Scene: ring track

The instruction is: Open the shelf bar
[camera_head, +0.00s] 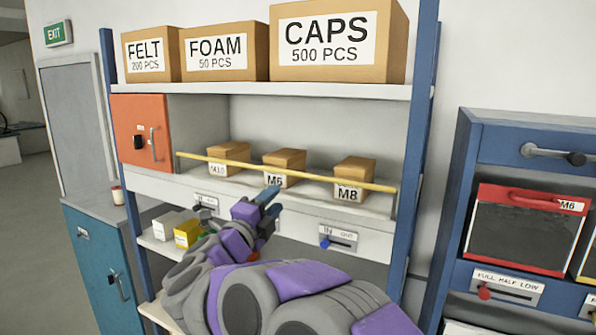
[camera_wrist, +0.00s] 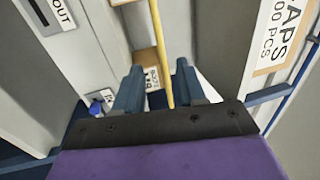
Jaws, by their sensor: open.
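The shelf bar (camera_head: 330,180) is a thin yellow rod across the front of the middle shelf, and it is closed across the opening. My gripper (camera_head: 271,196) is open, with its blue fingers just below the bar in the head view, in front of the M6 box. In the wrist view the yellow bar (camera_wrist: 158,40) runs lengthwise into the gap between my two open fingers (camera_wrist: 160,66). I cannot tell whether the fingertips touch the bar. My purple and grey arm hides part of the lower shelf.
Behind the bar stand the M10 box (camera_head: 229,158), M6 box (camera_head: 285,166) and M8 box (camera_head: 354,178). An orange cabinet (camera_head: 141,131) is at the bar's left end. An IN/OUT slider (camera_head: 338,239) is on the shelf front. A blue rack (camera_head: 530,140) stands at right.

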